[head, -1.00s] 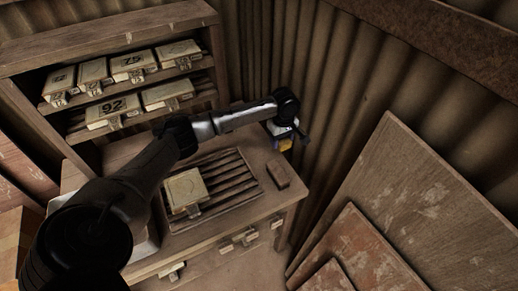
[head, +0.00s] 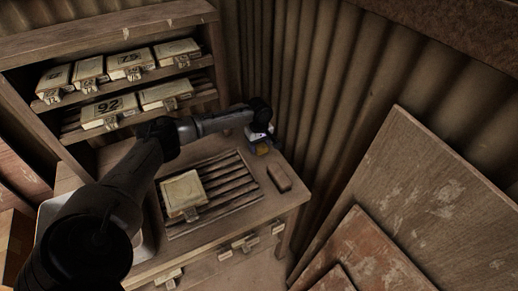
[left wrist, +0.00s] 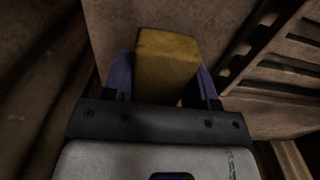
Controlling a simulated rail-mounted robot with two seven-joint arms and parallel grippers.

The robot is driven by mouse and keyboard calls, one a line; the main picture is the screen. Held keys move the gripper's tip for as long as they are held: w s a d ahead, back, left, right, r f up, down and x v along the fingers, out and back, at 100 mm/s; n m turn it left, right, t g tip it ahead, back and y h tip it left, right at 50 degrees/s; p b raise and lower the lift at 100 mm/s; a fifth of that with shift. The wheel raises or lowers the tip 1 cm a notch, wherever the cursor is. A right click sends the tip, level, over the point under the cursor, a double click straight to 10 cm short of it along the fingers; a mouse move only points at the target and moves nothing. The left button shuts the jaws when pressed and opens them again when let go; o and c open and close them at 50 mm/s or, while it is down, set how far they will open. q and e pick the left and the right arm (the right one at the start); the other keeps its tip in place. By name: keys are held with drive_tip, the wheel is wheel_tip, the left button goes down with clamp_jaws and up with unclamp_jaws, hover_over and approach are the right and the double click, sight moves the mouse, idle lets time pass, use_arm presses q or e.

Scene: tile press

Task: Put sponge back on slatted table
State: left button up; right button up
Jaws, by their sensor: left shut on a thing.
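My left gripper (head: 259,142) is at the back right of the slatted table, near the corrugated wall. It is shut on a yellow sponge (left wrist: 167,62), which sits between the two purple fingers in the left wrist view. In the head view only a small yellow patch of the sponge (head: 262,149) shows below the gripper. The slatted table (head: 287,205) has dark slats (head: 232,182) set in its top. In the left wrist view the table top lies below the sponge; I cannot tell whether they touch. My right gripper is not in view.
A pale tile press (head: 183,193) lies on the slats, and a brown block (head: 279,177) on the table's right side. A shelf (head: 110,35) with several numbered presses stands behind. Large boards (head: 430,200) lean at the right. Bare wood surrounds the brown block.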

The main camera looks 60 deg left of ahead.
use_arm(q)
drive_tip(key=shift+f, duration=0.8)
drive_tip(key=o, duration=0.8)
drive_tip(key=shift+f, duration=0.15)
drive_tip(key=shift+o, duration=0.2)
drive_tip(key=shift+r, duration=0.4)
wheel_tip(320, 180, up, 12)
drive_tip(key=p, duration=0.3)
drive_tip(key=shift+f, duration=0.2)
